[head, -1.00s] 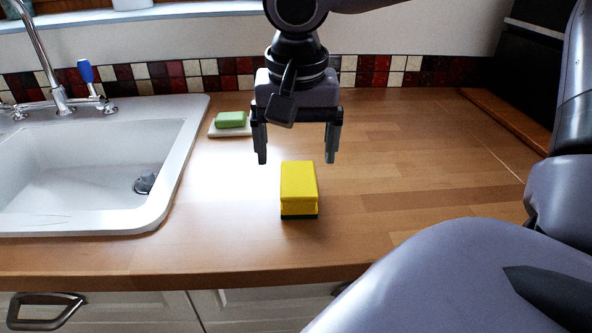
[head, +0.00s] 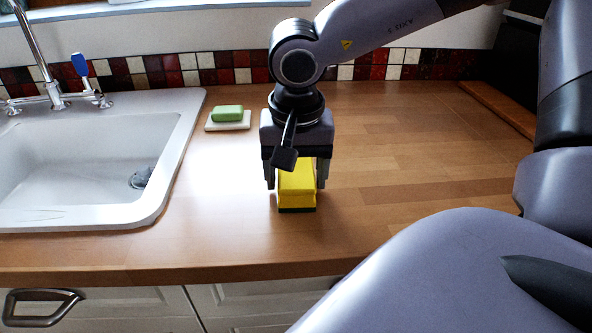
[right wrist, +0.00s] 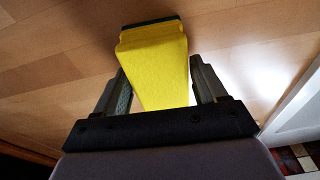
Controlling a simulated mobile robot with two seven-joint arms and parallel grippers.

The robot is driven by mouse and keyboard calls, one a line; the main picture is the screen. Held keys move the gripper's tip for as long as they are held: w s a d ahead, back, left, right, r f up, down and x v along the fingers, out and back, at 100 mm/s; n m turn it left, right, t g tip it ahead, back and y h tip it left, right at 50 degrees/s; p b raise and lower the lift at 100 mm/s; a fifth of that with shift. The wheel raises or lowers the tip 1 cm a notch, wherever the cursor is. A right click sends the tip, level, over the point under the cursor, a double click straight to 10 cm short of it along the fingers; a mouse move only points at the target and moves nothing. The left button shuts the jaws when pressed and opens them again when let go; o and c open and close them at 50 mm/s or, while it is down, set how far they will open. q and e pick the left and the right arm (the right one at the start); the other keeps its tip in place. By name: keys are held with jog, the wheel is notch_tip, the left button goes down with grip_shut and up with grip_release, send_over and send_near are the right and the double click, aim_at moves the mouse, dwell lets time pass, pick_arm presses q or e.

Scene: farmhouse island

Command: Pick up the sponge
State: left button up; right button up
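The yellow sponge (head: 297,190) with a dark green base sits on the wooden counter, right of the sink. My right gripper (head: 297,182) points down over it, with one finger on each side. In the right wrist view, the sponge (right wrist: 158,65) lies between the two open fingers of the right gripper (right wrist: 160,88). Small gaps show beside the fingers, so the gripper is open around the sponge and not clamped on it. The left gripper is not in view.
A white sink (head: 90,165) with a faucet (head: 45,70) is at the left. A green soap bar (head: 227,113) lies on a white dish (head: 229,126) behind the sponge. The wooden counter (head: 420,150) to the right is clear. A tiled wall stands behind.

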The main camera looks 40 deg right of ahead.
jog(key=c, duration=0.5)
jog(key=shift+c, duration=0.2)
jog(key=shift+r, duration=0.1)
pick_arm(q)
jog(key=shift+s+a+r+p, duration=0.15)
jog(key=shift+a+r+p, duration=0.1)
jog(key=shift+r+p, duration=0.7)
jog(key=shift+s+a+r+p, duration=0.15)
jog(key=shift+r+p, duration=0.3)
jog(key=shift+p, duration=0.9)
pick_arm(e)
notch_tip(320, 180, up, 28)
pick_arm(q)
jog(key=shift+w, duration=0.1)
pick_arm(e)
jog(key=shift+o, duration=0.5)
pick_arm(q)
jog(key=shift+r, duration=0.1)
